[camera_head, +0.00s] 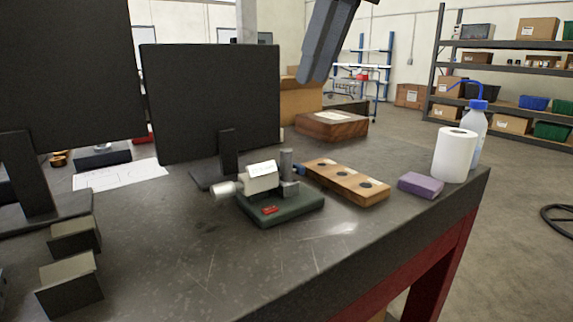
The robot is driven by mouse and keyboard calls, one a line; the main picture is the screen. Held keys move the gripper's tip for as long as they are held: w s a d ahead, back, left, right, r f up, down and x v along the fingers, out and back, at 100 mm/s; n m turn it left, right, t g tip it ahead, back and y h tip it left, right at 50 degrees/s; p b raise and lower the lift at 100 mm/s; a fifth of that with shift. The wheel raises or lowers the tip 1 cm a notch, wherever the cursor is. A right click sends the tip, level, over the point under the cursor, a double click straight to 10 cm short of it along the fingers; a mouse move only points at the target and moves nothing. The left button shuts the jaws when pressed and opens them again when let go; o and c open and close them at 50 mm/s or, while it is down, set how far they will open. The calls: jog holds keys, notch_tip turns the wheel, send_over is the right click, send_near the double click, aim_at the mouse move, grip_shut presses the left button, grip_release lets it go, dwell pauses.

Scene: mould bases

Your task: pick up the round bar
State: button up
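A short grey upright cylinder (286,163), which looks like the round bar, stands at the back right of a dark green base (283,210) on the bench. It is close beside a white-topped device (262,177) with a pale round knob (222,190) at its left. I cannot tell whether the cylinder is loose or part of the device. A dark grey angular part at the top centre seems to belong to my arm, well above the bench and apart from the cylinder. My gripper's fingertips do not show.
A wooden block (346,182) with round dark holes lies right of the base. A purple block (420,185), white roll (454,155) and bottle (477,135) stand near the right edge. Monitors (212,95) rise behind at left. Two dark blocks (70,285) lie front left. The front middle bench is clear.

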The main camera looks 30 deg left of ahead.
send_over(288, 150)
jog(key=d, duration=0.2)
notch_tip(288, 150, down, 10)
jog(key=shift+s+x, duration=0.2)
jog(key=shift+x, duration=1.05)
jog(key=shift+s+x, duration=0.2)
jog(key=shift+x, duration=1)
jog(key=shift+d+f, duration=0.1)
jog(key=shift+c, duration=0.6)
grip_shut()
